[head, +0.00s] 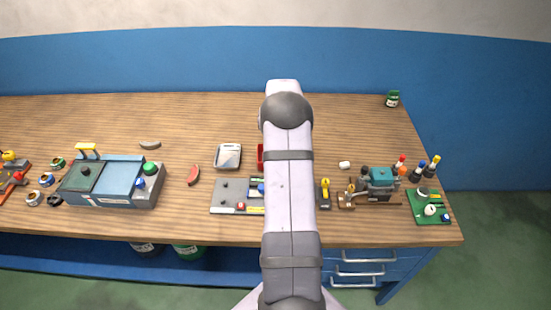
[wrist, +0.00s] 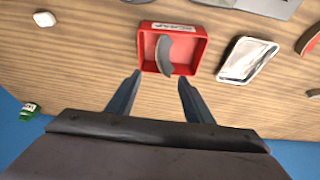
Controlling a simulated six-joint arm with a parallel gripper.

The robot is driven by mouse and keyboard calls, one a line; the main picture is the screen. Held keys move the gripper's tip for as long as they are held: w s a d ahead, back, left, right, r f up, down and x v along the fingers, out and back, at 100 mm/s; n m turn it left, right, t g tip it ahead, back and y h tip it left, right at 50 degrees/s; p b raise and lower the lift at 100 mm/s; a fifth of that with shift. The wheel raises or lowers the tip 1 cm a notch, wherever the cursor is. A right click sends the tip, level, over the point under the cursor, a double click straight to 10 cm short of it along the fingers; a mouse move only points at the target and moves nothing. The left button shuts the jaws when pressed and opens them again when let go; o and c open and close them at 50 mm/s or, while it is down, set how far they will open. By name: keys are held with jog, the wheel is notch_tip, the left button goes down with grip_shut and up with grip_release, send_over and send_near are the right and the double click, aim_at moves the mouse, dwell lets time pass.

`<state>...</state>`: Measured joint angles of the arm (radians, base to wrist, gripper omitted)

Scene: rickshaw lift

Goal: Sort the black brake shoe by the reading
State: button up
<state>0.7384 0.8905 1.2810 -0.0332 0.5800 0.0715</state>
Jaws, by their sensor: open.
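The black brake shoe (wrist: 164,55), a dark grey curved piece, lies inside the red tray (wrist: 202,55) in the wrist view. In the head view my arm covers the gripper and most of the red tray (head: 260,155), and the shoe is hidden. No reading is legible.
A silvery metal tray (head: 228,156) stands left of the red tray. Further left are a red curved shoe (head: 193,175), a grey one (head: 150,145) and a blue machine with buttons (head: 120,182). A vise (head: 381,180) and bottles stand right. The back of the bench is mostly clear.

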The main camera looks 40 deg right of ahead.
jog(key=b+v, duration=0.2)
jog(key=v, duration=0.4)
jog(key=shift+a+r, duration=0.1)
jog(key=shift+r, duration=0.05)
dwell(0.4)
jog(key=s+a+n+g+y, duration=0.1)
jog(key=s+a+n, duration=0.1)
jog(key=a, duration=1.1)
jog(key=s+a+n+y, duration=0.1)
jog(key=s+a+n, duration=0.2)
jog(key=a, duration=0.9)
jog(key=s+a+f+n+g+y, duration=0.1)
jog(key=s+a+n, duration=0.3)
jog(key=s+a, duration=1.1)
jog(key=shift+s+f+g, duration=0.6)
jog(key=shift+s+f, duration=0.3)
jog(key=shift+s, duration=0.05)
jog(key=shift+a, duration=0.1)
